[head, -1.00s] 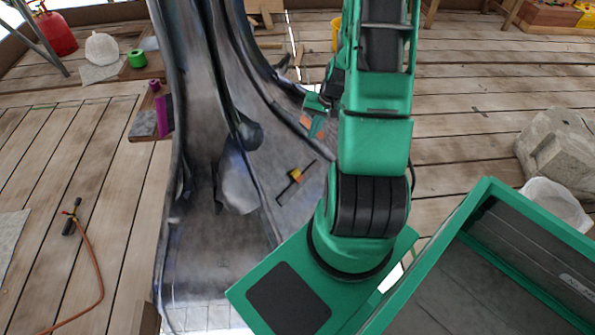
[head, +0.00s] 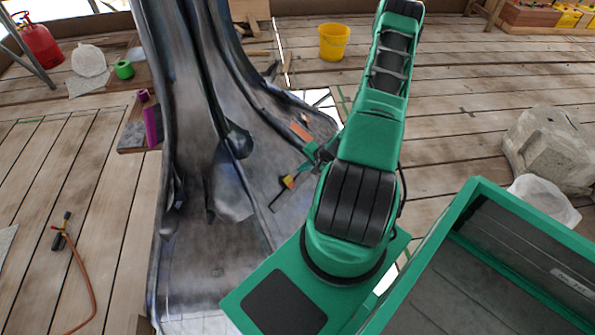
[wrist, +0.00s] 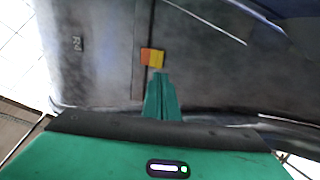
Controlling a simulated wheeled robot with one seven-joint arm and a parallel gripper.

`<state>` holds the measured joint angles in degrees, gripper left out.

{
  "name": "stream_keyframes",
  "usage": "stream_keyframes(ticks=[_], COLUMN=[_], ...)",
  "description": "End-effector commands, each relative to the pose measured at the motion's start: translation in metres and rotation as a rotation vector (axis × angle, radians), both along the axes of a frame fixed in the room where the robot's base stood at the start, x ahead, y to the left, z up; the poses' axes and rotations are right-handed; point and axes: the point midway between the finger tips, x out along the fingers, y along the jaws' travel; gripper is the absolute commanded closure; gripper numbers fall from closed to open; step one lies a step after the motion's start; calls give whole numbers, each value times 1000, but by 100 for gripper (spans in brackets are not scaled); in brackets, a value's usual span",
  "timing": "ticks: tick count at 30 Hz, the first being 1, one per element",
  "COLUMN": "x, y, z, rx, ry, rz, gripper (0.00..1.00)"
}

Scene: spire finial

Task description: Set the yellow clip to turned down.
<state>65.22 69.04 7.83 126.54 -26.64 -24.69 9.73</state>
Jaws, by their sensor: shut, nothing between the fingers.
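The yellow clip (head: 289,181) is a small yellow block with an orange part beside it, on a thin dark bar on the grey spire surface. In the wrist view the yellow clip (wrist: 158,57) shows its yellow half on the right and its orange half on the left, next to a dark strip. My gripper (wrist: 159,75) is shut and empty, with its green fingertips just below the clip in that view. I cannot tell whether they touch it. In the head view my gripper (head: 301,171) is close to the clip's upper right, partly hidden by my arm.
The curved dark spire (head: 195,120) rises with raised ridges around the clip. A yellow bucket (head: 334,41) and a stone block (head: 549,149) stand on the plank floor. A torch with an orange hose (head: 80,265) lies at left.

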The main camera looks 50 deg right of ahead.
Motion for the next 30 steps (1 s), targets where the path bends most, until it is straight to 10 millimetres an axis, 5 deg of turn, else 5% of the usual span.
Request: stream_keyframes(ticks=[18, 30], x=[57, 66], y=[8, 9], z=[-90, -104], rx=[-1, 0], ry=[0, 1], rz=[2, 2], gripper=[100, 100])
